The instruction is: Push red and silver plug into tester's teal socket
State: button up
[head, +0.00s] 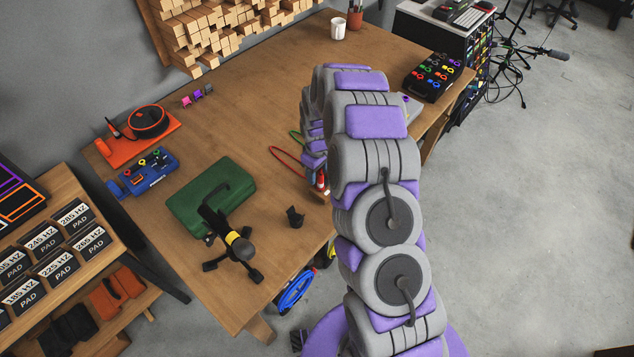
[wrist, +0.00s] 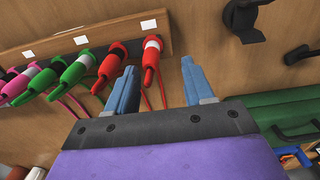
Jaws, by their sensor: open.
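The red and silver plug (wrist: 152,56), red with a pale band, sits in a wooden rack (wrist: 75,42) in the wrist view. My gripper (wrist: 158,72) is open, its two blue fingers apart and pointing toward the rack. The plug shows in the gap between the fingertips, nearer the left finger; I cannot tell if they touch. In the head view my arm hides my gripper. A blue box with coloured knobs or plugs (head: 150,174) may be the tester; I cannot make out a teal socket.
Green and pink plugs with cables fill the rack's left part. A green case (head: 205,200) and a black tripod stand (head: 232,245) are on the wooden table (head: 240,115). A small black holder (head: 295,217) stands nearby. A black box with coloured parts (head: 435,77) is at the far right.

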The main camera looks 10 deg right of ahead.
aim_at(321, 174)
jog(key=shift+d, duration=0.9)
jog(key=shift+d+f, duration=0.1)
jog(key=f, duration=0.1)
jog(key=a+f+b, duration=0.1)
jog(key=f, duration=0.3)
jog(key=shift+w+a, duration=0.15)
jog(key=shift+a, duration=0.15)
jog(key=shift+d+r, duration=0.1)
jog(key=shift+d, duration=0.55)
jog(key=c, duration=0.3)
jog(key=shift+a, duration=0.5)
jog(key=c, duration=0.5)
jog(key=shift+d, duration=0.1)
grip_shut()
jog(key=shift+d, duration=0.2)
